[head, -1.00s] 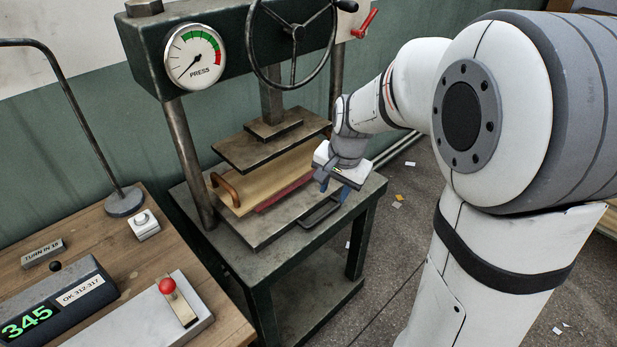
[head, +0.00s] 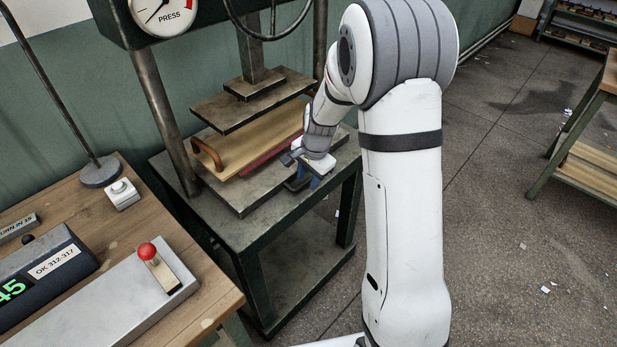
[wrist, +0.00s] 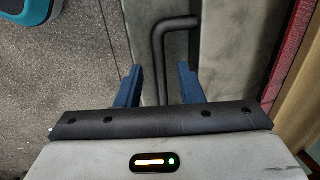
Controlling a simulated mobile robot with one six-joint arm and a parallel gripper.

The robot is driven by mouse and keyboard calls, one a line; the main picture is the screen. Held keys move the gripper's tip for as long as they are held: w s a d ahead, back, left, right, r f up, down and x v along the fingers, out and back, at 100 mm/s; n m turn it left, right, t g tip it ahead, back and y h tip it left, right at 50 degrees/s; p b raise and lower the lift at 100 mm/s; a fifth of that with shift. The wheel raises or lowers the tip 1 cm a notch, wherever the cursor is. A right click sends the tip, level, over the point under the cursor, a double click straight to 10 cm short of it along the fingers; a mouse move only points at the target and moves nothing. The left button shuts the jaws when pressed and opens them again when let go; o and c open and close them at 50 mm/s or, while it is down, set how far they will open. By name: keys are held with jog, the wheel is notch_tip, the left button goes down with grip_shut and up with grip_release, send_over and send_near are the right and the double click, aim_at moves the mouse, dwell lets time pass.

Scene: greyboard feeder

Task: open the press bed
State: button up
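The press bed (head: 243,200) is a flat grey metal plate on the dark green press stand. It carries a pale wooden board (head: 235,157) with a brown handle, and a red layer (head: 262,160) below the board. My gripper (head: 302,184) is at the bed's front right edge, at the black bar handle. In the wrist view my gripper (wrist: 160,86) is open, with one blue finger on each side of the black bar handle (wrist: 159,55). Gaps show between bar and fingers. In the head view my gripper mostly hides the handle.
The upper press plate (head: 255,100) hangs above the board, with a gap between them. A wooden table (head: 120,228) at the left holds a red-knobbed lever (head: 148,252), a display box and a lamp. Open floor (head: 500,230) lies to the right.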

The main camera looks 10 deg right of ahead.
jog(key=shift+f, duration=0.15)
jog(key=shift+c, duration=0.2)
grip_shut()
dwell(0.3)
